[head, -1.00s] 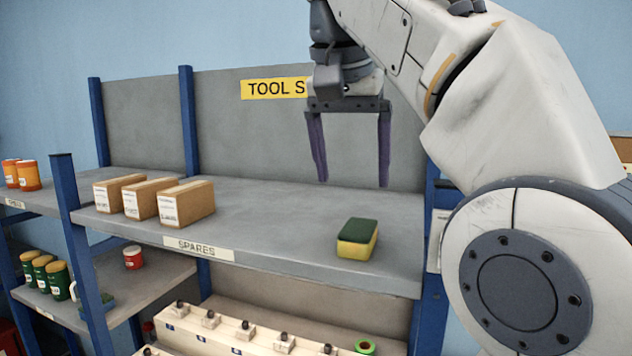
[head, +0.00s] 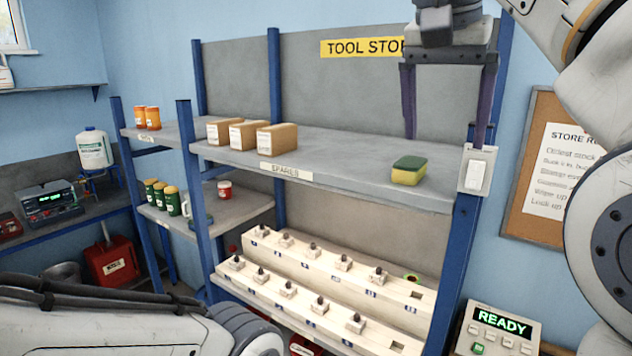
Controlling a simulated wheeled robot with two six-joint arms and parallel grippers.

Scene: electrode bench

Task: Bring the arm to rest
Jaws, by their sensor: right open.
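My right gripper (head: 445,135) hangs from the upper right with its two dark fingers pointing down and wide apart. It is open and nothing shows between the fingers. It is in front of the upper shelf (head: 340,170) at its right end, above and close to a green and yellow sponge (head: 409,171) in the picture. My right arm runs off the right edge. A part of my left arm lies along the bottom left; its gripper does not show.
Cardboard boxes (head: 277,138) stand on the upper shelf. Two pale racks (head: 330,262) with several electrodes fill the lower shelf. A light switch (head: 477,170) is on the right post. A READY panel (head: 498,330) stands lower right. A notice board (head: 545,165) hangs behind my right arm.

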